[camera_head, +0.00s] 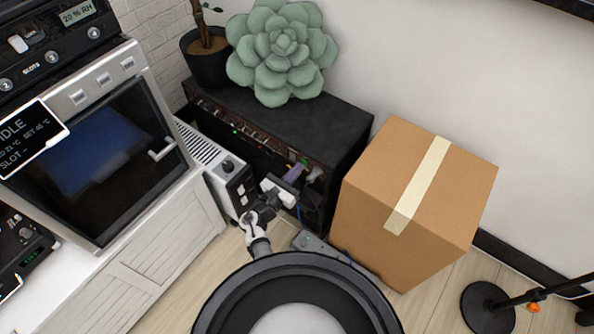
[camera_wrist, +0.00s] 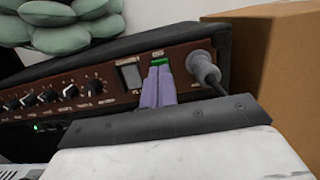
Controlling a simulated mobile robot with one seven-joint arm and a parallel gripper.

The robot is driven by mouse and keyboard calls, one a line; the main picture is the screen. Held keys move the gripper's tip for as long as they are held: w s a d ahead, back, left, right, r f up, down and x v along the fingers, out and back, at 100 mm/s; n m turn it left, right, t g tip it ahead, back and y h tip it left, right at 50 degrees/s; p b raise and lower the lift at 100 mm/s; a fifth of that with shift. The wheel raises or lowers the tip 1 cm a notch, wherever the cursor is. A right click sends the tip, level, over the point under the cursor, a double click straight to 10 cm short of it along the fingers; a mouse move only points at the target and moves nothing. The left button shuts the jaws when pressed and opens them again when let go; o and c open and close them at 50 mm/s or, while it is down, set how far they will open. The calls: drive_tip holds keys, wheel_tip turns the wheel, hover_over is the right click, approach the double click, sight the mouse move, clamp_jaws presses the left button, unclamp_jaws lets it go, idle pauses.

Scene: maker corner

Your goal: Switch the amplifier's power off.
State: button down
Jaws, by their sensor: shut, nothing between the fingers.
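The amplifier (camera_head: 310,113) is a black box against the wall, with a brown control panel along its front top edge. In the wrist view, the panel (camera_wrist: 110,74) has several knobs at left, a grey rectangular switch (camera_wrist: 130,76) and a grey plug with a cable (camera_wrist: 205,72) at right. My gripper (camera_head: 294,172) is shut and empty, its purple-grey fingers (camera_wrist: 158,84) between that switch and the plug. A green patch (camera_wrist: 159,61) shows just behind the fingertips, mostly hidden by them. I cannot tell whether the tips touch it.
A large cardboard box (camera_head: 418,190) stands close at the amplifier's right. A white heater-like unit (camera_head: 225,175) stands at its left, beside a cabinet with an oven-like machine (camera_head: 100,150). A succulent (camera_head: 281,50) and a dark pot (camera_head: 207,66) rest on top. A grey pedal (camera_head: 312,243) lies on the floor.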

drive_tip(key=shift+w+d+r, duration=0.1)
drive_tip(key=shift+w+d, duration=0.15)
drive_tip(key=shift+w, duration=0.1)
